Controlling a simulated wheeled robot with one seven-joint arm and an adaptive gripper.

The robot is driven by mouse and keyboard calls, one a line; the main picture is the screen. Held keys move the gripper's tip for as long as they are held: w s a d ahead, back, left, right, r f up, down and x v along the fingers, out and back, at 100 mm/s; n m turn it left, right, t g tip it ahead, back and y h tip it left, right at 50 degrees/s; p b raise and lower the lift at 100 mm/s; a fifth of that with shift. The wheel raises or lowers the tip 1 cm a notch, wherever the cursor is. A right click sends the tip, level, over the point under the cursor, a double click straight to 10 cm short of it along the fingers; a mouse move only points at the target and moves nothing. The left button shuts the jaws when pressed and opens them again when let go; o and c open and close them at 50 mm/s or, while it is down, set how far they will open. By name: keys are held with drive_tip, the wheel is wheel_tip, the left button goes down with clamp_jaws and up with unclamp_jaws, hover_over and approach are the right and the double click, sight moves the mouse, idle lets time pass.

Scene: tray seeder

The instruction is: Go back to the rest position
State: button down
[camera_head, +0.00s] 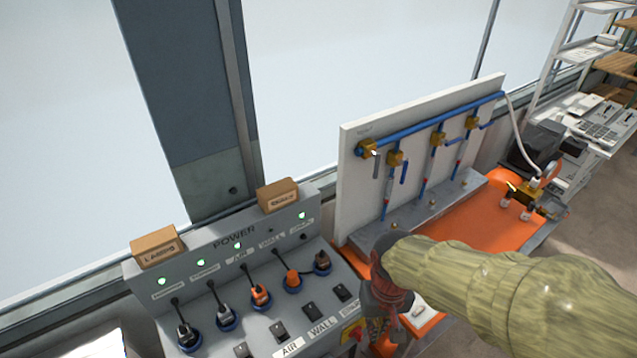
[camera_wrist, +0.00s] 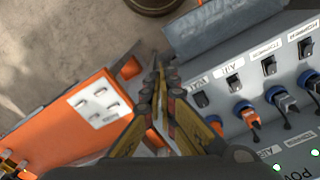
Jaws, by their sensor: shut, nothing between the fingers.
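My gripper (camera_head: 385,325) hangs at the bottom of the head view, between the grey power panel (camera_head: 215,268) and the orange bench (camera_head: 462,232). In the wrist view its fingers (camera_wrist: 158,72) meet at the tips, shut and empty. My arm reaches in from the right of the head view and hides part of the bench. The panel stands to the right in the wrist view, and the orange bench (camera_wrist: 50,150) lies to the left.
A white board (camera_head: 362,150) with blue pipes and brass valves stands behind the bench. The panel has several plugs (camera_head: 260,294) and black switches (camera_head: 310,308). A brass fitting with a gauge (camera_head: 528,190) sits at the bench's far end. White shelving (camera_head: 585,50) stands behind.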

drive_tip(key=s+d+r+m+t+b, duration=0.1)
drive_tip(key=s+d+r+t+b, duration=0.3)
drive_tip(key=r, duration=0.5)
drive_tip(key=d+t+b, duration=0.1)
drive_tip(key=d+b, duration=0.1)
drive_tip(key=shift+s+d+r+t+b, duration=0.15)
drive_tip(key=shift+d+r+t+b, duration=0.15)
drive_tip(key=shift+r+b, duration=0.1)
